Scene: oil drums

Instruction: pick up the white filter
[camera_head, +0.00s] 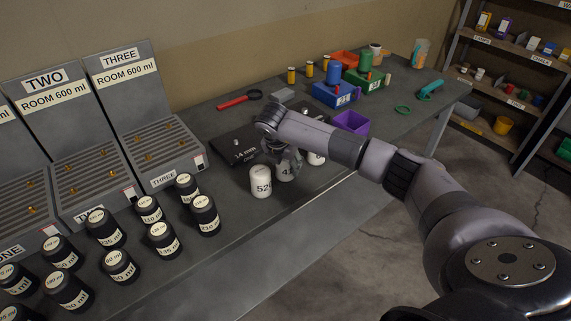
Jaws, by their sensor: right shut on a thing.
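Several white filters stand in a row near the front edge of the bench: one marked "52" (261,183) on the left, a middle one (285,172) with a partly hidden number, and one on the right (316,159), partly covered by my arm. My right gripper (284,160) reaches down from above over the middle white filter and is shut on it. The fingers hide its upper part. It appears to be at bench level, though I cannot tell whether it touches the bench. My left gripper is not in view.
Black labelled canisters (108,228) crowd the front left, before stands marked "TWO" (50,125) and "THREE" (130,95). A dark "14 mm" mat (232,150) lies behind the filters. A purple bin (352,122), blue bin (330,95) and green bin (368,82) stand right.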

